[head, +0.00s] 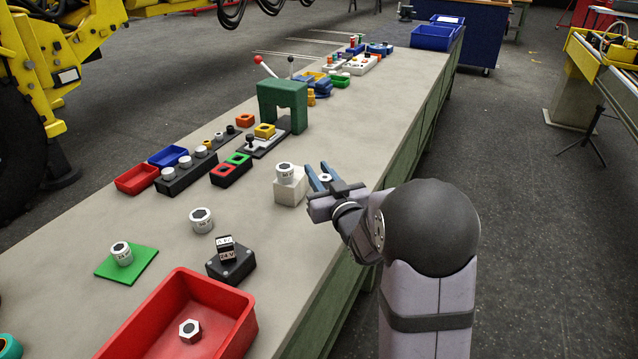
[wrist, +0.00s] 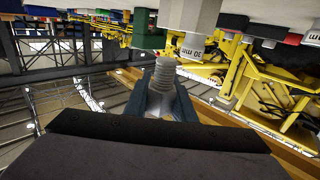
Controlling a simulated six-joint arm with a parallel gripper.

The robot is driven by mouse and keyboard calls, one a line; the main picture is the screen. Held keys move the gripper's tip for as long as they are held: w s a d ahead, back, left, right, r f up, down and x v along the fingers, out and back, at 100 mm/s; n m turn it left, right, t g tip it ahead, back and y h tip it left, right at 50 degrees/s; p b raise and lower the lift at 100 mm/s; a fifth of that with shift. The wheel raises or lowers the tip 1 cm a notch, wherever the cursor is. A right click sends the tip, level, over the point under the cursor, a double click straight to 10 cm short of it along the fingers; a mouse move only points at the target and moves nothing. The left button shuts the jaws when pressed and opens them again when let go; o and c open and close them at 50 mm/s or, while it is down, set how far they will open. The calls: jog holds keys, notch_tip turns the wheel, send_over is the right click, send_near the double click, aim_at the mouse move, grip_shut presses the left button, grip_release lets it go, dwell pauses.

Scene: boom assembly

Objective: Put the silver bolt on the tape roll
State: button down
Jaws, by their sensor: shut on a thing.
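My gripper (head: 321,174) is at the right edge of the bench, beside a white block with a socket on it. Its blue fingers are shut on the silver bolt (head: 326,178), of which only a small part shows in the head view. In the wrist view the bolt's grey threaded shank (wrist: 165,74) sticks out between the fingers (wrist: 160,102); the end between the fingers is partly hidden. A teal ring (head: 8,346), which looks like the tape roll, is cut off at the lower left edge of the head view, far from my gripper.
The white block (head: 288,192) with its socket (head: 286,172) stands close left of my gripper. A loose socket (head: 201,220), a black box (head: 231,266), a green mat (head: 140,268) and a red bin (head: 150,323) lie toward the near left. Bare bench lies between them.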

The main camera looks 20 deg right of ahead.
jog(key=shift+r, duration=0.25)
jog(key=shift+h, duration=0.3)
jog(key=s+a+f+p, duration=0.2)
jog(key=s+a+p, duration=0.1)
jog(key=s+p, duration=0.1)
jog(key=s+a+f+p, duration=0.1)
jog(key=s+a+p, duration=0.1)
jog(key=s+p, duration=0.2)
jog(key=s+a+f+p, duration=0.2)
jog(key=s+p, duration=0.3)
jog(key=p, duration=0.3)
jog(key=shift+a+f, duration=0.3)
jog(key=shift+a, duration=0.55)
jog(key=shift+w, duration=0.1)
